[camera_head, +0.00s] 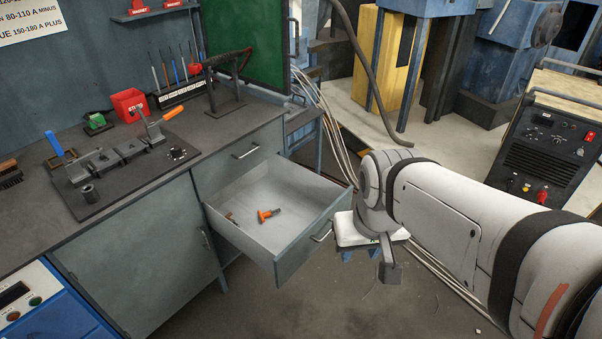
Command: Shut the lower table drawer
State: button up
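The lower table drawer (302,238) is pulled well out from the grey workbench. Its front panel with a metal handle (322,232) faces right, toward my arm. Inside lie an orange-handled tool (268,215) and a smaller dark and orange item (232,218). The upper drawer (240,152) above it is closed. My gripper (389,272) hangs below the wrist of my white arm, to the right of the drawer front and apart from it. One dark finger shows; the rest is hidden or unclear, so I cannot tell its opening.
The workbench top (120,215) holds a tool plate, a red bin (130,105) and a screwdriver rack (181,93). Cables (335,140) run along the floor behind the drawer. A welding machine (547,145) stands at right. Floor in front of the drawer is mostly clear.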

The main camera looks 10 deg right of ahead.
aim_at(309, 202)
jog(key=u, duration=0.05)
jog(key=i, duration=0.95)
jog(key=z, duration=1.1)
jog(key=k, duration=0.45)
jog(key=u, duration=0.2)
jog(key=i, duration=0.35)
jog(key=z, duration=0.05)
